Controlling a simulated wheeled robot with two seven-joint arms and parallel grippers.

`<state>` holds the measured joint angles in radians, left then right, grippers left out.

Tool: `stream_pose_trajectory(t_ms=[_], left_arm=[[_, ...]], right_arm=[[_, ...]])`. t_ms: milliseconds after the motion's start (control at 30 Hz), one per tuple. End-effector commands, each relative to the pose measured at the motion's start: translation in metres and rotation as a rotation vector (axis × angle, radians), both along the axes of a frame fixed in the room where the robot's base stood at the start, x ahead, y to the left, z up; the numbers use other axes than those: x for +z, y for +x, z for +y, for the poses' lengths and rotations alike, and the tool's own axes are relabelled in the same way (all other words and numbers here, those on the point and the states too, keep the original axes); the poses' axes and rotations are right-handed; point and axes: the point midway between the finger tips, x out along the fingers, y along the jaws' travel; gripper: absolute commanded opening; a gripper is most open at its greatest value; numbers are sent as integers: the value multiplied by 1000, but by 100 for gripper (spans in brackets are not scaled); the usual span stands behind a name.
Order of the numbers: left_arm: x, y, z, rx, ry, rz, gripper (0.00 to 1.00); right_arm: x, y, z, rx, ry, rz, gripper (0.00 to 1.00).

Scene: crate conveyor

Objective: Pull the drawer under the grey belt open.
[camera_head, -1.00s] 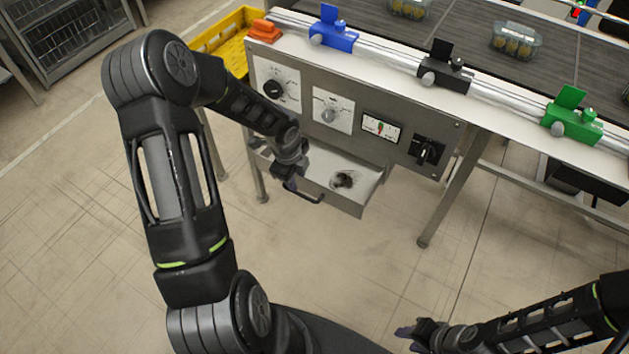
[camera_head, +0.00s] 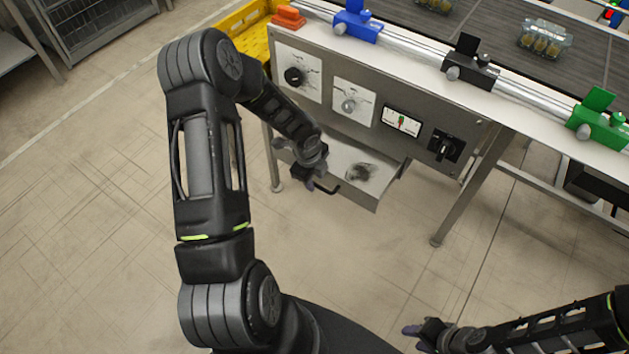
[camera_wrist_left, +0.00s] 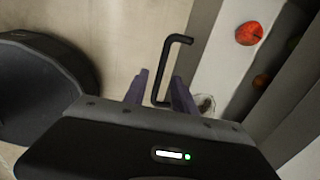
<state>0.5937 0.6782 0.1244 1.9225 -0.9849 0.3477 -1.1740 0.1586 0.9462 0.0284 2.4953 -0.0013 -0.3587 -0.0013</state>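The drawer (camera_head: 345,190) under the grey belt's panel stands open, with its pale inside showing. Its dark bar handle (camera_head: 327,189) is on the front face. My left gripper (camera_head: 312,183) is at the left part of this handle. In the left wrist view the bent handle (camera_wrist_left: 163,70) runs between the two purple fingers of my left gripper (camera_wrist_left: 160,95). The fingers are apart, with gaps visible beside the bar. My right gripper (camera_head: 425,332) is low at the right, away from the drawer; its finger opening is unclear.
The control panel (camera_head: 420,150) with dials and a switch is above the drawer. A table leg (camera_head: 460,205) stands right of it. A yellow crate (camera_head: 250,40) is behind at the left. Floor in front is clear.

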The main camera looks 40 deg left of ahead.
Motion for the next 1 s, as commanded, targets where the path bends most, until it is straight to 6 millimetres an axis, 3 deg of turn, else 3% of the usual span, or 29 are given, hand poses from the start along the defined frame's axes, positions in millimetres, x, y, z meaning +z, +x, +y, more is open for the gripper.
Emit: stream_pose_trajectory(t_ms=[100,400,800,1000], left_arm=[[-10,2,0,-1,0,1,33],[-12,2,0,0,1,0,33],[-12,2,0,0,1,0,0],[-12,2,0,1,1,0,0]], right_arm=[[-2,0,0,0,0,0,36],[-2,0,0,0,0,0,36],[-2,0,0,0,0,0,36],[-2,0,0,0,0,0,36]])
